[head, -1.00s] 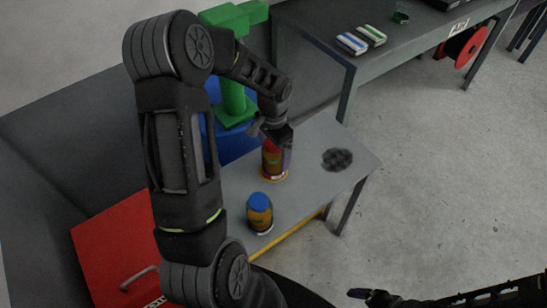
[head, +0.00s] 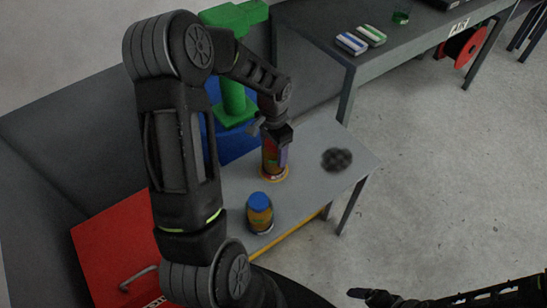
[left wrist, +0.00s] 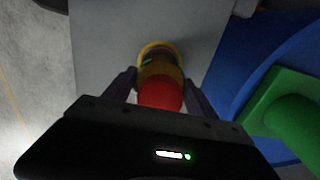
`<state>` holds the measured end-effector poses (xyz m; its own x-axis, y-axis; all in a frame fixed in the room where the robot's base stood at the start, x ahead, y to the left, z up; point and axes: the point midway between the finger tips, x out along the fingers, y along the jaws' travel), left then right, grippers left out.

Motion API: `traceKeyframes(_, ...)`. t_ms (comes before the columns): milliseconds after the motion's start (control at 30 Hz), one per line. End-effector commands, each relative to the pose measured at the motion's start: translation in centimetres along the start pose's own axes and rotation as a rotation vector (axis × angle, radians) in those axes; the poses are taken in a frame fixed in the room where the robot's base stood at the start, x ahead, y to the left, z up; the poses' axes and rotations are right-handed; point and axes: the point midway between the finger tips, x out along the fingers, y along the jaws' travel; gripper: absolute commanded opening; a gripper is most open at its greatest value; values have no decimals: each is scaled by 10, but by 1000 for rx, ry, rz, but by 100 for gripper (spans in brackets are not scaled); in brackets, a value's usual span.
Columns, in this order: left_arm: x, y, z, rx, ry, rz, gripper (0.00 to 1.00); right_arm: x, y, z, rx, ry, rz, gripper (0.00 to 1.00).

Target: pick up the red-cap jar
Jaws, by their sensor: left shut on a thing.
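The red-cap jar (head: 273,165) stands upright on the small grey table (head: 318,188), with its amber body and a yellow ring at its base showing. My left gripper (head: 278,148) reaches down over it and is shut on it near the cap, which it mostly hides in the head view. In the left wrist view the red cap (left wrist: 160,95) lies between the two fingers. My right gripper (head: 368,294) shows only partly at the bottom of the head view; its jaw state is unclear.
A blue-cap jar (head: 260,213) stands nearer on the same table. A dark round mesh patch (head: 337,159) lies at its right. A grey bench (head: 330,45) stands at the back right.

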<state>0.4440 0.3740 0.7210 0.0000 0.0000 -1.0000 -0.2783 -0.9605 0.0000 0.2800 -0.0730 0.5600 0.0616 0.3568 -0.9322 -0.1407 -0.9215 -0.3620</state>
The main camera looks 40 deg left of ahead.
Motion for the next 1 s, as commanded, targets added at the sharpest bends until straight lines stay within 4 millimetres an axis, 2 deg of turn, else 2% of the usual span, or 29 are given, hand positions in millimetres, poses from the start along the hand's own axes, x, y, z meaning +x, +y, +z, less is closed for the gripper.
traceKeyframes(67, 0, 0, 0, 0, 0, 0, 46, 0, 0, 0, 0, 0, 0, 90)
traceKeyframes(533, 0, 0, 0, 0, 0, 0, 8, 0, 0, 0, 0, 0, 0, 90)
traceKeyframes(833, -4, -1, -1, 0, 2, -2, 8, 0, 0, 0, 0, 0, 0, 90)
traceKeyframes(1000, -24, -1, -1, 1, 4, -4, 8, 0, 0, 0, 0, 0, 0, 90)
